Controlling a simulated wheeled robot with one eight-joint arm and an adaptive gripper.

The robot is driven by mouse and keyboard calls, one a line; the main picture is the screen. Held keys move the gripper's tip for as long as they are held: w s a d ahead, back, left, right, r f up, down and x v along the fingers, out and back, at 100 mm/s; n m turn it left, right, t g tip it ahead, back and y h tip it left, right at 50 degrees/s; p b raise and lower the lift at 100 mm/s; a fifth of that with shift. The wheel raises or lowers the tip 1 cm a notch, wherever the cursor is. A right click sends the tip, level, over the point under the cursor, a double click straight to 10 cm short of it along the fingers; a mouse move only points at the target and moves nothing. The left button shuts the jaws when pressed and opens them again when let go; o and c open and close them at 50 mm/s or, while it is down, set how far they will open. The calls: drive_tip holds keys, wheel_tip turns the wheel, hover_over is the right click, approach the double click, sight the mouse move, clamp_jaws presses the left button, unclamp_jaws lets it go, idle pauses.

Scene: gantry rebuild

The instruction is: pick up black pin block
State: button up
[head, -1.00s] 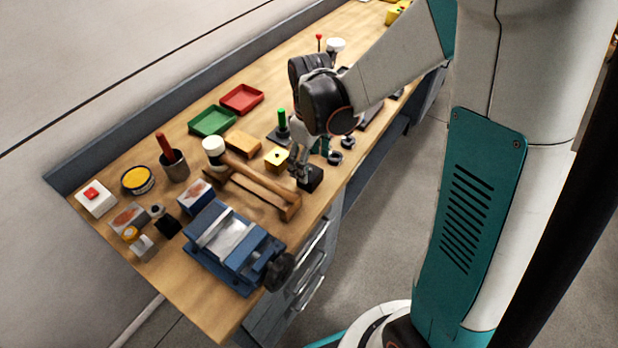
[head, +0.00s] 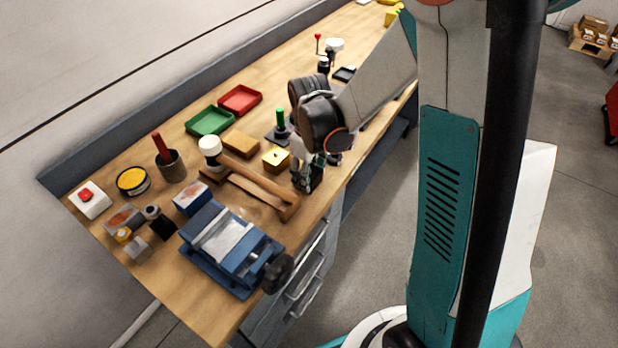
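The black pin block (head: 314,184) is a small dark block near the front edge of the wooden bench, just right of the hammer's handle end. My gripper (head: 307,180) points down over it, with its fingers low around the block. The fingers and wrist cover much of the block. The view is too small to show whether the fingers touch or grip it. The block appears to be at bench level.
A hammer (head: 262,182) on a wooden rest lies close left of my gripper. A yellow block (head: 276,159) and a green-handled tool (head: 280,122) stand behind it. A blue vise (head: 230,248) sits front left. Red (head: 240,99) and green (head: 210,121) trays lie farther back.

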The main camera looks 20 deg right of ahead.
drive_tip(key=c, duration=0.5)
drive_tip(key=shift+c, duration=0.2)
